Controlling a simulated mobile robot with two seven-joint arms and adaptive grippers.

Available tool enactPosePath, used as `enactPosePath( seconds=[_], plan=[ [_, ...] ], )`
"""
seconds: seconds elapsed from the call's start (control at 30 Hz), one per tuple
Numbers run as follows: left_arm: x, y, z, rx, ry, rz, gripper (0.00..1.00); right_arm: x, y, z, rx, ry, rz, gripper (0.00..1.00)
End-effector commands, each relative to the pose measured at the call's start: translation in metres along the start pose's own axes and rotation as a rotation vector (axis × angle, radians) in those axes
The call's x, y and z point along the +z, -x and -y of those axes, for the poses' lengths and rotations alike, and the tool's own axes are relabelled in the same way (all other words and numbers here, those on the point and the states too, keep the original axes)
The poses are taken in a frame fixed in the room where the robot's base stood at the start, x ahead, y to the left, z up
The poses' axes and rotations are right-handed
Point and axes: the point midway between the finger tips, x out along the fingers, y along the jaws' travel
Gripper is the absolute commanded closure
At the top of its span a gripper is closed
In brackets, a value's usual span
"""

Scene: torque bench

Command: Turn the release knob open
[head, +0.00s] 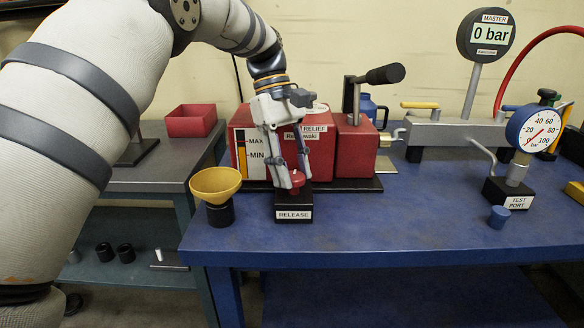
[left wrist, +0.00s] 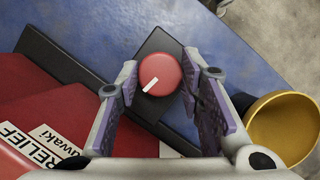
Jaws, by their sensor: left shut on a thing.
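The release knob (head: 297,176) is a small red round knob on a black block (head: 294,205) labelled RELEASE, near the front of the blue bench. In the left wrist view the knob (left wrist: 160,66) shows from above, with a white line on its top pointing down and to the left. My left gripper (head: 297,184) reaches down from above, its two fingers on opposite sides of the knob. It is shut on the knob, and the fingertips (left wrist: 160,80) flank it in the left wrist view. My right gripper is not in view.
A red pump unit (head: 320,152) with a lever handle (head: 384,74) stands right behind the knob. A yellow funnel (head: 215,182) stands close on the left. To the right are a pressure gauge (head: 534,130), a master display reading 0 bar (head: 486,34) and a small blue cap (head: 499,217).

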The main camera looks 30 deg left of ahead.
Motion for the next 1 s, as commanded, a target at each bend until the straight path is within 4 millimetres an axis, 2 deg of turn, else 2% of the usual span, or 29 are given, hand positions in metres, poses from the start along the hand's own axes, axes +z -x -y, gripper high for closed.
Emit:
enactPosePath(
  seconds=[0.07,0.1,0.17,0.2,0.5,0.57,0.77,1.0],
  plan=[
    [0.000,0.000,0.000,-0.001,0.000,0.000,0.94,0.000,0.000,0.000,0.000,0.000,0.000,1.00],
    [0.000,0.000,0.000,-0.001,0.000,0.000,0.64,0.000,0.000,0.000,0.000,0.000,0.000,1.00],
    [0.000,0.000,0.000,-0.001,0.000,0.000,0.50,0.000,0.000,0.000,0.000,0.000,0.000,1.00],
    [0.000,0.000,0.000,-0.001,0.000,0.000,0.46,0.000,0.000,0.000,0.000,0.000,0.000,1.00],
    [0.000,0.003,0.000,0.001,-0.001,-0.001,0.46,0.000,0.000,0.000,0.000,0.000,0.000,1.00],
    [-0.001,0.011,-0.001,0.002,-0.002,-0.001,0.46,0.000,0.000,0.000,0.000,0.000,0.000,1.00],
    [-0.001,0.054,0.000,0.003,-0.001,-0.003,0.46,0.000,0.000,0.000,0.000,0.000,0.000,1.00],
    [0.000,0.074,0.000,0.000,-0.001,-0.001,0.46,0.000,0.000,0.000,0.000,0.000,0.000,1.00]
  ],
)
